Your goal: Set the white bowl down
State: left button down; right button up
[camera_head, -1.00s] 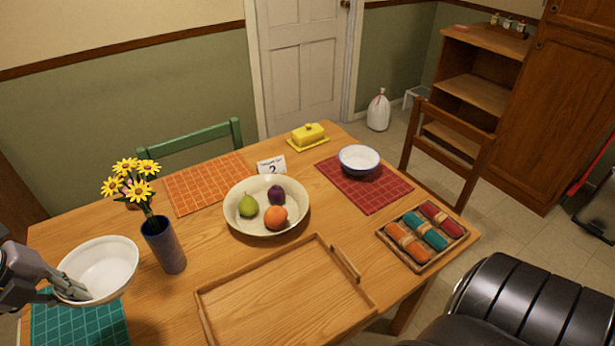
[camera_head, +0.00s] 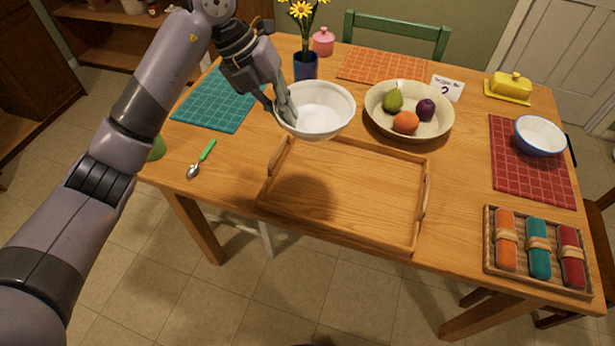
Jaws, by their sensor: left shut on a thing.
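The white bowl (camera_head: 325,112) is upright in the head view, over the back left part of the wooden tray (camera_head: 345,195). My left gripper (camera_head: 287,108) is shut on the bowl's left rim. The bowl appears to be held above the table, and a dark shadow falls on the left part of the tray. The tray is empty, with handles at its left and right ends. My right gripper is not in view.
A fruit bowl (camera_head: 440,127) stands right of the white bowl, and a flower vase (camera_head: 305,66) behind it. A teal mat (camera_head: 215,102) and a spoon (camera_head: 200,160) lie left. A blue-rimmed bowl (camera_head: 540,136) and a napkin basket (camera_head: 537,250) are at right.

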pick_arm(q)
notch_tip(320, 180, down, 14)
jog(key=shift+d+p, duration=0.1)
jog(key=shift+p, duration=0.25)
notch_tip(320, 180, down, 4)
jog(key=shift+f, duration=0.2)
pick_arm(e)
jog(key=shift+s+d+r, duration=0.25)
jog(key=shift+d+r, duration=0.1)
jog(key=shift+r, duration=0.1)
pick_arm(q)
jog(key=shift+s+f, duration=0.1)
jog(key=shift+f, duration=0.1)
jog(key=c, duration=2.1)
grip_release()
jog(key=shift+o, duration=0.4)
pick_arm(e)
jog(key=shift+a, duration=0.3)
pick_arm(q)
jog(key=shift+r, duration=0.1)
